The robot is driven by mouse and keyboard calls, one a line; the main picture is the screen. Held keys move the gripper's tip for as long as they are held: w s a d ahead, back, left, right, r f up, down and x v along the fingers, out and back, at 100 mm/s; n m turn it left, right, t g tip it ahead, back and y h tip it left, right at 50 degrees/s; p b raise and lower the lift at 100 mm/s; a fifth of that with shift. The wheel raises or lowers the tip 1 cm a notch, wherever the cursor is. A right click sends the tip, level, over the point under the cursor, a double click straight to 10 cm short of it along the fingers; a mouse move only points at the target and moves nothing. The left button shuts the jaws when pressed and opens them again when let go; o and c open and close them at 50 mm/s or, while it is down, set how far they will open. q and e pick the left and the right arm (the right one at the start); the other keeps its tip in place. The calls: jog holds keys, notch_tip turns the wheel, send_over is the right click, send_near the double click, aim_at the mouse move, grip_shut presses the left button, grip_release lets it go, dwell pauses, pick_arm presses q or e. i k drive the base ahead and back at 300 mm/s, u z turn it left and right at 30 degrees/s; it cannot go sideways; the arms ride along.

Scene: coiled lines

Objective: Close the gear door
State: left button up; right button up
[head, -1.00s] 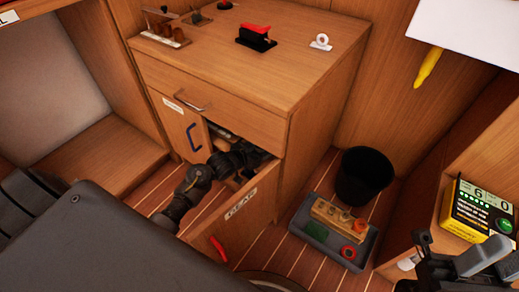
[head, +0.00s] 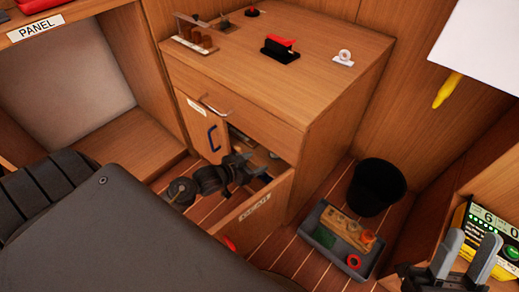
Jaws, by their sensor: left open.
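The gear door (head: 268,205), a wooden panel labelled GEAR, stands open at the lower front of the wooden cabinet (head: 340,125). Its red handle (head: 229,243) shows only in part, the rest hidden behind my body. My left gripper (head: 252,168) is open and empty, at the cabinet opening on the inner side of the gear door. I cannot tell whether it touches the door. My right gripper (head: 466,252) is open and empty at the lower right, well away from the door.
A neighbouring door with a blue handle (head: 213,138) is beside the opening. A grey tray (head: 325,244) with small parts and a black bin (head: 376,187) stand on the floor to the right. A meter (head: 490,228) is by my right gripper.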

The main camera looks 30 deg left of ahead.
aim_at(242, 229)
jog(key=k, duration=1)
